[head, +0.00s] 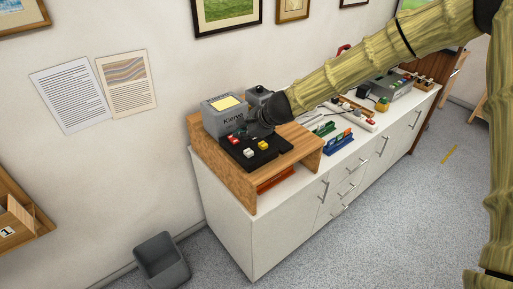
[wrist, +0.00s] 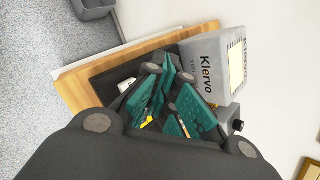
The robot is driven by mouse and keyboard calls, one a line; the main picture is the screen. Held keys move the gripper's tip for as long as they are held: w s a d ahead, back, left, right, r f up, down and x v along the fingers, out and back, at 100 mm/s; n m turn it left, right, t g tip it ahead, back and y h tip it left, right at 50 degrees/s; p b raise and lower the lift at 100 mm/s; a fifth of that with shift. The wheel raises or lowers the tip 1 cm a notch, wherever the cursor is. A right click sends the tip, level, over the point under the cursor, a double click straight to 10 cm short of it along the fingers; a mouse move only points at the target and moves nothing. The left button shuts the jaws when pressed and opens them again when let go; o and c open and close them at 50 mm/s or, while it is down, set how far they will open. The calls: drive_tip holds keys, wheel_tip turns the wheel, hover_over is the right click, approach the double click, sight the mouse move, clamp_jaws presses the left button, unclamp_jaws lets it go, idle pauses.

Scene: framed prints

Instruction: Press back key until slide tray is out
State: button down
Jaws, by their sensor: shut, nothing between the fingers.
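A grey Klervo machine (head: 224,115) with a yellow panel (head: 227,103) stands on a wooden riser; it also shows in the wrist view (wrist: 207,62). In front of it is a black key pad (head: 272,156) with a red key (head: 233,140), a white key (head: 249,153) and a yellow key (head: 263,145). The white key shows partly in the wrist view (wrist: 126,85). I cannot read which key is back. My gripper (head: 256,130) is shut and empty over the pad's rear, close to the machine; its teal fingers (wrist: 168,88) hide part of the pad. I cannot make out a slide tray.
The wooden riser (head: 205,160) sits on a white cabinet (head: 225,220). Right of it are green and blue racks (head: 338,142) and other devices. A grey bin (head: 160,262) stands on the floor. Framed prints hang on the wall behind.

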sight(247, 152)
drive_tip(key=r, duration=0.1)
drive_tip(key=w+r, duration=0.1)
drive_tip(key=d+r, duration=0.1)
drive_tip(key=shift+w+r+m+y, duration=0.2)
drive_tip(key=shift+w+m+y, duration=0.05)
drive_tip(key=shift+m+y, duration=0.05)
drive_tip(key=shift+d+f, duration=0.1)
wheel_tip(247, 152, down, 9)
drive_tip(key=b, duration=0.7)
drive_tip(key=shift+b, duration=0.3)
idle(1.1)
drive_tip(key=shift+f, duration=0.25)
